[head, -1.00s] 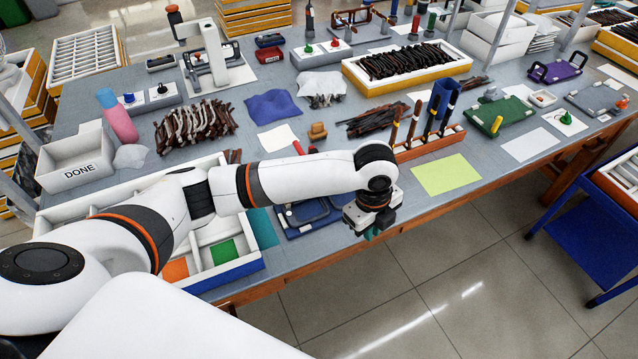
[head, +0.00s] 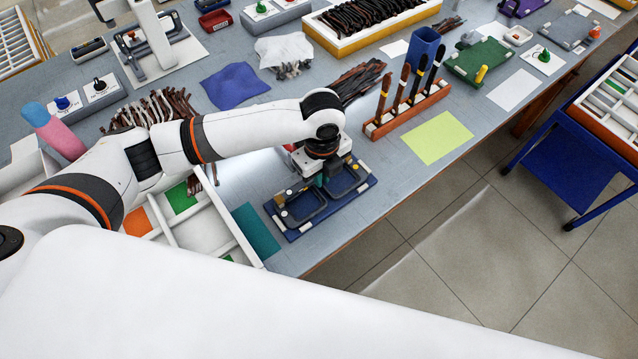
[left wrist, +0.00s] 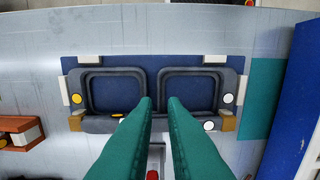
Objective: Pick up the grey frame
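The grey frame (left wrist: 112,113) is dark grey with two rounded-square rims. It lies on a blue fixture (left wrist: 160,62) with white and yellow round pegs around it. In the head view the frame (head: 326,205) sits on the fixture (head: 334,213) near the table's front edge, partly under my left gripper (head: 318,182). In the left wrist view my left gripper (left wrist: 160,104) has two green fingers with a gap between the tips. The tips are over the frame's middle, between the rims. I cannot tell whether they touch it. My right gripper is not in view.
A white divided tray (head: 205,225) and a teal mat (head: 257,229) lie left of the fixture. An orange rack of tools (head: 408,108) and a yellow-green sheet (head: 437,137) lie to the right. The floor is beyond the front edge.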

